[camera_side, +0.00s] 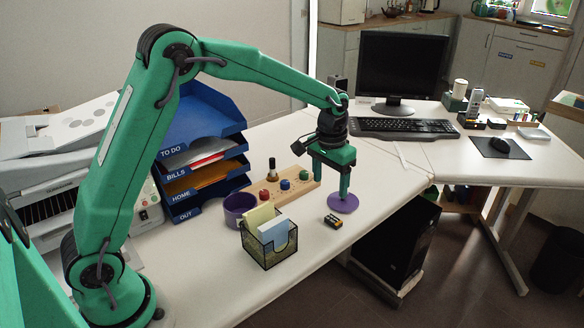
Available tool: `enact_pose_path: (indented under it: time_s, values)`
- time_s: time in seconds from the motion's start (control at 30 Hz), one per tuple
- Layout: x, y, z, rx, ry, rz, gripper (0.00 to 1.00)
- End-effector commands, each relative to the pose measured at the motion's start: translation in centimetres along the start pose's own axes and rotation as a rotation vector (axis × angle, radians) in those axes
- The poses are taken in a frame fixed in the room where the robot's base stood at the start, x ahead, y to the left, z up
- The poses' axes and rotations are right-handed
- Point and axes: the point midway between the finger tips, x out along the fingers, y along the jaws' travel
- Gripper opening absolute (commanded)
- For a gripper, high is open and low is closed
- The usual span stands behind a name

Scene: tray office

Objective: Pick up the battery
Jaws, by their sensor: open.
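A small dark battery with yellow markings (333,220) lies on the white desk near its front edge. My gripper (331,187) points down above the desk, behind the battery and higher in the picture. Its two fingers are spread apart with nothing between them. The nearer finger overlaps a flat purple disc (343,204) in the picture; I cannot tell whether it touches it. The battery is in full view and clear of the fingers.
A mesh holder with paper notes (268,247) stands left of the battery, with a purple cup (239,209) behind it. A wooden block with coloured knobs (289,187) is left of my gripper. Blue letter trays (203,150) rise farther left. Desk right of the gripper is clear.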

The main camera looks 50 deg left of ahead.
Motion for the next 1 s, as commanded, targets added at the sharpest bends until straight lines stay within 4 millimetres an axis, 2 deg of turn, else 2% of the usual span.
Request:
enact_pose_path:
  time_s: [0.1, 0.23, 0.57, 0.83, 1.0]
  values:
    - [2.4, 0.3, -1.1, 0.000, -0.028, -0.002, 0.67]
    - [4.0, 0.5, -1.8, -0.001, -0.046, -0.004, 0.67]
    - [4.9, 0.6, -2.1, -0.002, -0.054, -0.004, 0.67]
    - [6.8, 0.6, -2.0, -0.002, -0.055, -0.004, 0.67]
    - [7.3, 0.6, -1.9, -0.002, -0.054, -0.004, 0.67]
